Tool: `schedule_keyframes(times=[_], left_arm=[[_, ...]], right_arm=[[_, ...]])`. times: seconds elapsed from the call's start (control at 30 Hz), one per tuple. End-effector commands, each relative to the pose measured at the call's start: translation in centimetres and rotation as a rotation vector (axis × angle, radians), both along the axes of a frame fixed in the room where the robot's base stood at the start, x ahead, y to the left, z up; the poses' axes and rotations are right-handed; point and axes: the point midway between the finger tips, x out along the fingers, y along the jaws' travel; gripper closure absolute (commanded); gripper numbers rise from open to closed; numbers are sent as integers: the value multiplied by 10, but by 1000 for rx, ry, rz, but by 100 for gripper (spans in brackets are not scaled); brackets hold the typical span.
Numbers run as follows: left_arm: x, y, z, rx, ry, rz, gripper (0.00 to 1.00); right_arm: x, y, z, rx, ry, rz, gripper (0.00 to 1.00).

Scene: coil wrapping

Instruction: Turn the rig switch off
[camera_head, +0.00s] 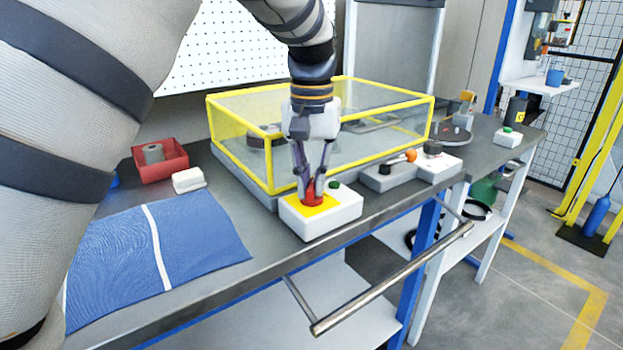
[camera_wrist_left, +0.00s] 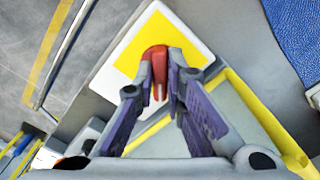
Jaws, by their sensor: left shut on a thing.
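The rig switch is a red knob (camera_head: 312,197) on a yellow plate (camera_head: 325,208), on top of a white box (camera_head: 322,228) near the front edge of the bench. My left gripper (camera_head: 314,182) comes down on it from above, shut on the red knob, with a finger on each side. In the left wrist view the red knob (camera_wrist_left: 157,56) shows between the fingertips, over the yellow plate (camera_wrist_left: 133,54). The fingers partly hide the knob. A green button (camera_head: 334,184) sits on the same box. My right gripper is not in view.
A clear guard with a yellow frame (camera_head: 270,166) stands just behind the box. A unit with an orange-knobbed lever (camera_head: 390,170) is to the right. A blue mat (camera_head: 190,240) and a red bin (camera_head: 177,164) lie left. A metal rail (camera_head: 390,280) runs along the front.

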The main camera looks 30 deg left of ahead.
Motion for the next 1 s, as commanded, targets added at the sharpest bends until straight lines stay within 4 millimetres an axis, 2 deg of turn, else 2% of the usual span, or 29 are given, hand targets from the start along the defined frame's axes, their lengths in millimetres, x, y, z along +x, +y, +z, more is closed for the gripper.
schedule_keyframes(times=[0.6,1.0], left_arm=[[0,0,1,1,-2,563,100],[0,0,1,0,-3,787,100]], right_arm=[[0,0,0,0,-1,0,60],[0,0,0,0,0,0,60]])
